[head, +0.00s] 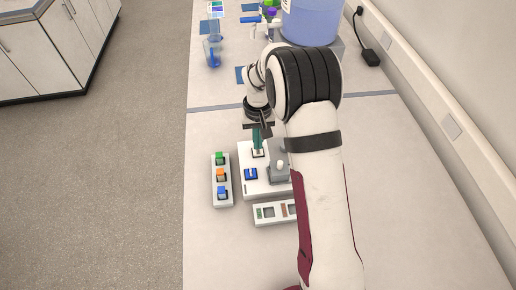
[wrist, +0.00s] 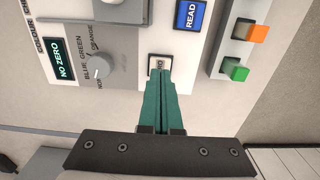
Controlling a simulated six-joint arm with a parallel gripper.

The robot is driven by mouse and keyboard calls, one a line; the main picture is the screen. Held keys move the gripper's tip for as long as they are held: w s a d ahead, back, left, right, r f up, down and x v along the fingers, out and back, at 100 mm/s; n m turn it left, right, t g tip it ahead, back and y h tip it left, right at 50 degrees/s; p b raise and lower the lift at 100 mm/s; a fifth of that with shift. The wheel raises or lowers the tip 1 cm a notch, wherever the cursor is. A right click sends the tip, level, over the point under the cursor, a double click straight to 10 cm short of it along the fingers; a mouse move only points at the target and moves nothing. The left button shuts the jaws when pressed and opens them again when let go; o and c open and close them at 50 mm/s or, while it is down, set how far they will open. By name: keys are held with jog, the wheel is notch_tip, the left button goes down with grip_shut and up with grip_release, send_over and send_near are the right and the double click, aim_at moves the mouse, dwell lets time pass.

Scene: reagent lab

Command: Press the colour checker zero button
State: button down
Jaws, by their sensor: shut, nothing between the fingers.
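The colour checker (head: 250,185) is a white box on the bench, partly hidden by my arm in the head view. Its zero button (wrist: 158,63) is a small pale key marked 0 in the wrist view. My gripper (wrist: 161,74) has teal fingers closed together and empty, pointing at the button. The fingertips overlap the button's near edge in the wrist view; I cannot tell whether they touch it. The display (wrist: 65,60) reads NO ZERO. A grey dial (wrist: 98,66) and a blue READ key (wrist: 191,14) flank the button.
A narrow rack (head: 214,190) with green, orange and blue blocks stands left of the checker. A white tray (head: 262,222) lies in front. The front bench is clear.

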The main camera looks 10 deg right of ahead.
jog(key=shift+f, duration=1.05)
dwell(0.4)
jog(key=shift+r, duration=3.55)
jog(key=s+r+m+y, duration=0.1)
jog(key=s+r+m, duration=0.1)
jog(key=s+r, duration=0.55)
jog(key=s+r+m, duration=0.1)
jog(key=s+r, duration=0.3)
jog(key=s, duration=0.6)
jog(key=s+m, duration=0.2)
jog(key=s, duration=1.3)
jog(key=shift+a+f+m+y, duration=0.15)
jog(key=shift+f+m+y, duration=0.15)
jog(key=shift+f+y, duration=0.15)
